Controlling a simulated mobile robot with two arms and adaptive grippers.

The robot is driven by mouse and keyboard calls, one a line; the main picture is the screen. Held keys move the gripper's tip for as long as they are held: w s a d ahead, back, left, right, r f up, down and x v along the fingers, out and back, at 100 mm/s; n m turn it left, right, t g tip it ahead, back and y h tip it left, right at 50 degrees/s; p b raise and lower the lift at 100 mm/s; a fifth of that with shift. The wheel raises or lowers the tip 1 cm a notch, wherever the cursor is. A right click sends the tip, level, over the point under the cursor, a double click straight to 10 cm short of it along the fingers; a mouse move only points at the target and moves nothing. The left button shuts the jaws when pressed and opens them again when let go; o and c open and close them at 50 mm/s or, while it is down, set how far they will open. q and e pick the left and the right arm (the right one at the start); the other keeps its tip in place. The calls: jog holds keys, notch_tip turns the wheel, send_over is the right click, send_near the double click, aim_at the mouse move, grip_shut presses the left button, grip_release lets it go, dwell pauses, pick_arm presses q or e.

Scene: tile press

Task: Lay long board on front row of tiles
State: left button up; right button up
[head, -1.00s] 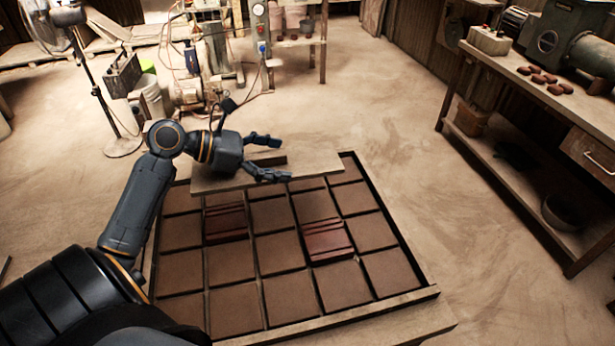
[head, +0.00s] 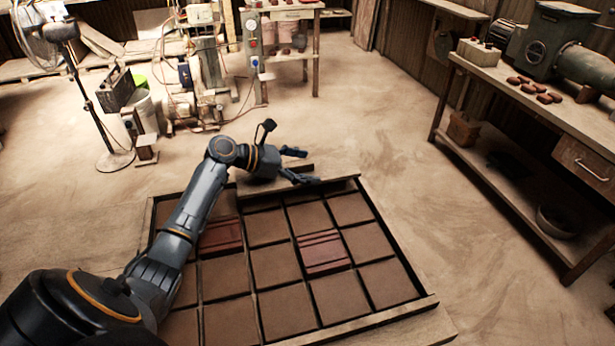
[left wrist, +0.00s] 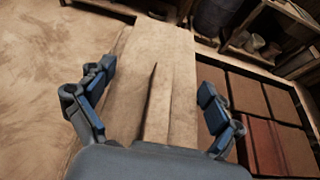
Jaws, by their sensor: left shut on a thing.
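The long board (head: 338,183) is pale wood and lies along the far edge of the tile bed in the head view. In the left wrist view, the board (left wrist: 168,50) runs away from me, with a raised strip along its middle. My left gripper (head: 301,166) is over the board and shut on it; in the wrist view its fingers (left wrist: 155,105) sit on either side. Brown tiles (head: 275,265) fill a wooden frame (head: 378,320) in rows. The far row of tiles is uncovered in the head view. My arm hides part of the left side. My right gripper is out of view.
A workbench (head: 490,72) with a machine stands at the right. A fan (head: 45,35) and a white bucket (head: 143,108) stand at the back left. Floor right of the frame is clear.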

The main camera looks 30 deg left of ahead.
pick_arm(q)
jog(key=shift+w+f, duration=0.1)
jog(key=shift+f, duration=1.45)
jog(key=shift+f, duration=0.25)
jog(key=shift+f, duration=0.35)
jog(key=o, duration=1.1)
jog(key=shift+d+f, duration=0.1)
jog(key=shift+c, duration=0.2)
jog(key=shift+r, duration=0.4)
jog(key=v, duration=1.2)
jog(key=shift+r, duration=0.25)
